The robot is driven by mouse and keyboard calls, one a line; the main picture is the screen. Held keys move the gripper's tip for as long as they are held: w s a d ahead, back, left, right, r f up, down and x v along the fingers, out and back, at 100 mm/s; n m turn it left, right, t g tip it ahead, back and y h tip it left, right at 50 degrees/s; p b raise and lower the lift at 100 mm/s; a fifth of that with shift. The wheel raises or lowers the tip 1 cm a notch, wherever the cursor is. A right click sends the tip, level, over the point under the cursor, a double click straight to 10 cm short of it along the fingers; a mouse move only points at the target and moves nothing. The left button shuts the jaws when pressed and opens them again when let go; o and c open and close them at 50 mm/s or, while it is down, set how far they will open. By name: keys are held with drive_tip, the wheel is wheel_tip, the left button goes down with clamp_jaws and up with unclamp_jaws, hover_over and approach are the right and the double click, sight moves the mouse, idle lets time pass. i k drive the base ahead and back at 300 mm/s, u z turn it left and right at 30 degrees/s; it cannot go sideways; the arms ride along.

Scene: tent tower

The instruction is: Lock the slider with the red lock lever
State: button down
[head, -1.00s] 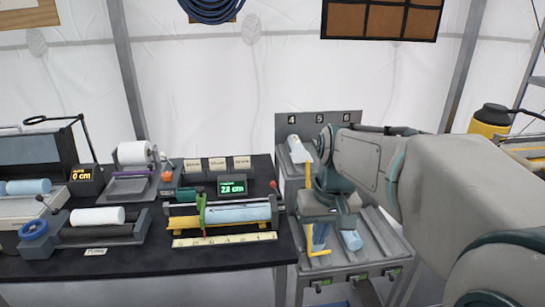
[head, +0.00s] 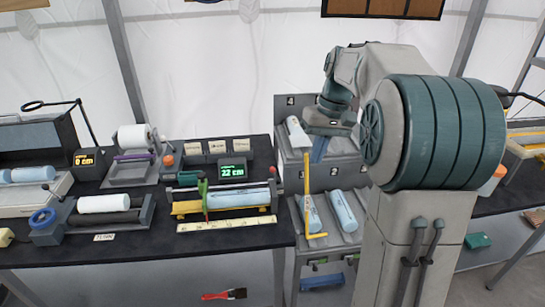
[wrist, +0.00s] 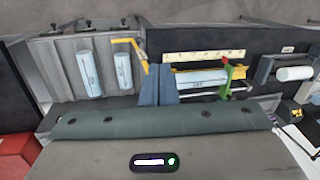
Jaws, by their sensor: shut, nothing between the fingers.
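The green slider (head: 204,198) stands upright on the measuring bench, at the left end of a pale blue roll (head: 237,198). It also shows in the wrist view (wrist: 227,76), with a small red part at its tip. A lever with a red knob (head: 272,169) rises at the bench's right end. I cannot make out that lever in the wrist view. My gripper (head: 319,155) is shut and empty, to the right of the bench and apart from slider and lever. Its blue-grey fingers show in the wrist view (wrist: 157,72).
A yellow hooked rod (head: 308,200) stands beside my gripper, near the grey roll rack (head: 285,165). A display (head: 233,171) behind the bench reads about 22 cm. A yellow ruler (head: 227,224) lies in front. Another roller device (head: 100,220) stands left.

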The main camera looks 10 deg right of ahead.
sight(271, 169)
drive_tip(key=z, duration=0.05)
drive_tip(key=i, duration=0.9)
